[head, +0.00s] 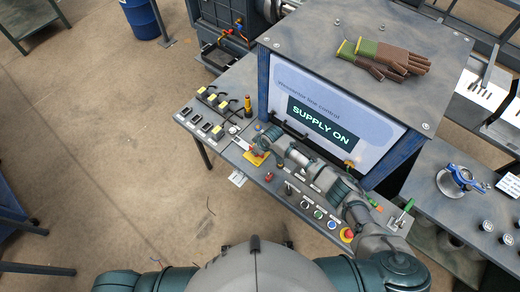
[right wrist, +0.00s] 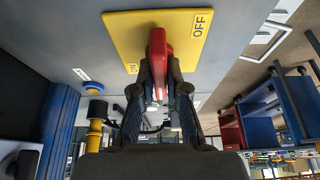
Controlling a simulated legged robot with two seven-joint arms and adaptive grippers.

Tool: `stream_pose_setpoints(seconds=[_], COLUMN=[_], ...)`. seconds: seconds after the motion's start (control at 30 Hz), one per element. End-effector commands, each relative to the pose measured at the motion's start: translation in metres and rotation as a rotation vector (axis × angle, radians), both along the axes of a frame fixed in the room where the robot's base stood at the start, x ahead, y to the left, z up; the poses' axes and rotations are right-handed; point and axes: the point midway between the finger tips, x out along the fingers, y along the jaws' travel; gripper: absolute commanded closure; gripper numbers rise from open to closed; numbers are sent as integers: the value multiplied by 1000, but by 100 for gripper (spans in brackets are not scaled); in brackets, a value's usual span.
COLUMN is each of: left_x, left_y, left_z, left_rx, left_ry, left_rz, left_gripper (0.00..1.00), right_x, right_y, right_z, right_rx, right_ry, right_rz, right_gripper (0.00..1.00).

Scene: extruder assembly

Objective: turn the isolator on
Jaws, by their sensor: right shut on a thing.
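The isolator is a yellow plate (right wrist: 120,28) with a red handle (right wrist: 157,42), labelled ON at the left and OFF at the right in the right wrist view. In the head view, its yellow plate (head: 254,161) shows on the control desk, partly hidden by my right gripper (head: 260,147). In the right wrist view my right gripper (right wrist: 159,78) is shut on the red handle, one finger on each side. The handle's exact angle is hard to tell. The screen (head: 321,121) above the desk reads "SUPPLY ON". My left gripper is out of view.
The desk (head: 228,146) carries black switches at the left, and buttons and a red emergency stop (head: 347,235) at the right. My right arm lies low over the desk, in front of the screen. Gloves (head: 387,58) lie on the cabinet top.

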Motion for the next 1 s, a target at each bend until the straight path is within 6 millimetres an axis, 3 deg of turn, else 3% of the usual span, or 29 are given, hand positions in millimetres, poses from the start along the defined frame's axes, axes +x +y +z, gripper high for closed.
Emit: stream_pose_setpoints(seconds=[0.43,0.5,0.57,0.87,1.0], left_x=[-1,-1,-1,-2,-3], left_y=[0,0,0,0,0], left_z=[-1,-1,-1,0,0], left_rx=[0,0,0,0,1], left_ry=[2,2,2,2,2], left_rz=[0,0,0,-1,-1], left_gripper=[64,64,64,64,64], right_x=[2,2,2,0,-2], right_y=[2,2,2,2,-1], right_z=[1,1,1,1,11], right_rx=[3,3,2,2,3], right_ry=[-3,-3,-3,-2,-3], right_rz=[-10,-10,-9,-8,-8], right_gripper=[100,74,61,61,61])
